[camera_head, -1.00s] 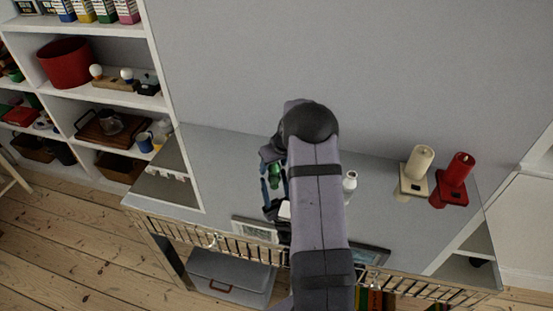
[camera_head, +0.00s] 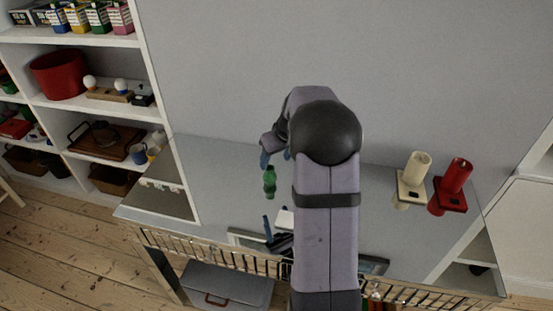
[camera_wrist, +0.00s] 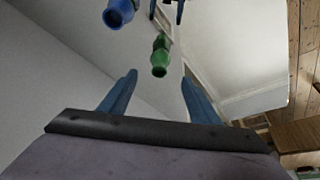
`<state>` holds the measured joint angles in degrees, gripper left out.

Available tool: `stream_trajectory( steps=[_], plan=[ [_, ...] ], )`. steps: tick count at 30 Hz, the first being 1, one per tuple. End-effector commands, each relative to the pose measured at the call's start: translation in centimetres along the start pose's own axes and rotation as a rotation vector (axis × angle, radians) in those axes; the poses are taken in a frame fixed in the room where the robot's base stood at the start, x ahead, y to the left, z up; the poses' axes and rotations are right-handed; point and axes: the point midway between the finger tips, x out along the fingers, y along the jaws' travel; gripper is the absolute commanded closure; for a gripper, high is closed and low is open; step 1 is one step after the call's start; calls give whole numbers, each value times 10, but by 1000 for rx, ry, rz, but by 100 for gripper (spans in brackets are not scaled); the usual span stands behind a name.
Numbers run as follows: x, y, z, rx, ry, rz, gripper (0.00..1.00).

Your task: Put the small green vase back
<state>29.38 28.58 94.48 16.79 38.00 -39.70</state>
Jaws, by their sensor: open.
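The small green vase (camera_head: 269,177) stands on the glossy grey top left of my arm in the head view. It also shows in the wrist view (camera_wrist: 160,62), just beyond the fingertips, its dark mouth facing the camera. My gripper (camera_head: 276,157) is open, with its blue fingers above and behind the vase in the head view. In the wrist view the open fingers (camera_wrist: 159,77) spread to either side below the vase, with nothing held. I cannot tell the exact gap between fingers and vase. My arm hides part of the top.
A blue vase (camera_wrist: 118,13) stands left of the green one in the wrist view. A metal rail (camera_head: 205,251) runs along the front edge. White shelves (camera_head: 100,107) stand at the left.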

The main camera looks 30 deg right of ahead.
Motion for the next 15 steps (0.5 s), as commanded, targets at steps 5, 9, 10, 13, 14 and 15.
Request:
stream_trajectory(
  steps=[5,9,10,13,14,15],
  plan=[
    [-2,0,0,0,-1,0,44],
    [-3,-5,2,-1,-5,-3,44],
    [-4,-9,3,-2,-9,-5,44],
    [-8,-32,14,-3,-35,-18,44],
    [-10,-42,18,-3,-46,-24,44],
    [-13,-57,27,-4,-65,-31,44]
  ],
)
